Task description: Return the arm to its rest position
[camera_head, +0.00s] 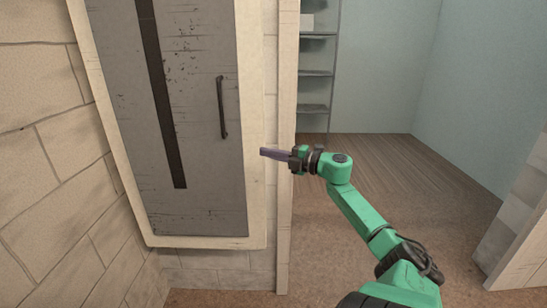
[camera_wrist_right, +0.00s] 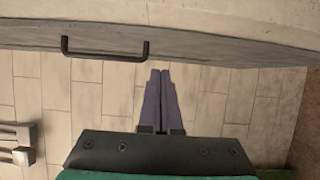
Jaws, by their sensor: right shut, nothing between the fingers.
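My right arm (camera_head: 358,208) is green with dark joints and reaches in from the lower right in the head view. Its gripper (camera_head: 264,153) points left, in front of the light frame beside a grey panel door. The gripper is shut with nothing between its purple-grey fingers, which also show side by side in the right wrist view (camera_wrist_right: 161,73). The dark door handle (camera_head: 222,107) is up and to the left of the fingertips, apart from them. In the right wrist view the handle (camera_wrist_right: 105,53) is left of the fingertips. My left gripper is not in view.
The grey door (camera_head: 205,150) sits flat in a light frame on a stone-block wall (camera_head: 45,190). Right of a post, an opening shows shelves (camera_head: 317,88) and open brown floor (camera_head: 430,160). A pale wall edge (camera_head: 515,235) stands at the far right.

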